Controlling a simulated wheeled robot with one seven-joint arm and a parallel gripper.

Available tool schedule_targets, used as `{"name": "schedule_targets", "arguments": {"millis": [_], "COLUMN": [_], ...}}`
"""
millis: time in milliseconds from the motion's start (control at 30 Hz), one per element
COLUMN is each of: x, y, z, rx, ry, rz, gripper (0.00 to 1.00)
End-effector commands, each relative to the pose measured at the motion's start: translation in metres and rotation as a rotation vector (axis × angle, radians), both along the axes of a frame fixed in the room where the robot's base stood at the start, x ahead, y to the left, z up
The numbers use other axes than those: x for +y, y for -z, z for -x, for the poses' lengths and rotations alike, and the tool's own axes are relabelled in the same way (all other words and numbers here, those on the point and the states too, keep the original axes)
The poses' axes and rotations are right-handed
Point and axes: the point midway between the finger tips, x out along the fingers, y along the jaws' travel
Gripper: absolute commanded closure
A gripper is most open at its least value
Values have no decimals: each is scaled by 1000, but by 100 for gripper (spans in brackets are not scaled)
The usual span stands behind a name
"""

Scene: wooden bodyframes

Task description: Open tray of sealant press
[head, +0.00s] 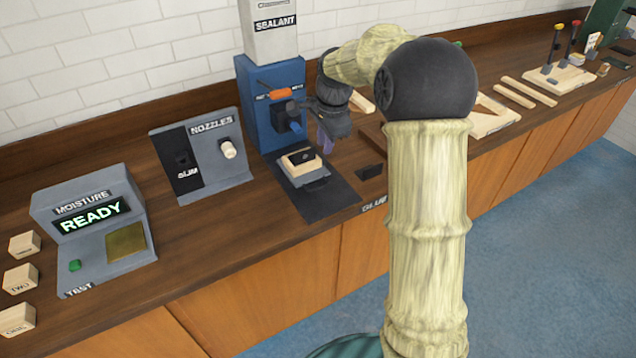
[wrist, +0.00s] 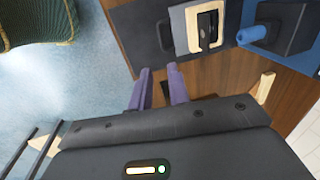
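The sealant press (head: 270,75) is a blue stand with a grey upper housing marked SEALANT, an orange lever and a blue nozzle. Its grey tray (head: 303,184) sits low in front on a dark base plate and carries a pale wooden block (head: 290,167) with a black recess. In the wrist view the tray (wrist: 180,30) is above the fingers, with the block (wrist: 203,12) on it and the blue nozzle (wrist: 252,34) to its right. My gripper (head: 326,146) hangs just right of the tray, apart from it. Its purple fingers (wrist: 160,70) are spread and empty.
A NOZZLES stand (head: 205,150) and a MOISTURE tester reading READY (head: 95,225) stand left of the press. Several wooden blocks (head: 20,278) lie at far left. A small dark pad (head: 370,171) lies right of the base plate. Boards and sticks (head: 525,91) lie farther right.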

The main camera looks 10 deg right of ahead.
Motion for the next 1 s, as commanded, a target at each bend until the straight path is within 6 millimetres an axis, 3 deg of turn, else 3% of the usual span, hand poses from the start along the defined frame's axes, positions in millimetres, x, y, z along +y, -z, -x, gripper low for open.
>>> {"name": "schedule_targets", "arguments": {"millis": [267,1000], "x": [1,9], "y": [13,137], "z": [-2,-25], "rx": [2,3], "ry": [-2,-4], "rz": [0,1], "gripper": [82,82]}}
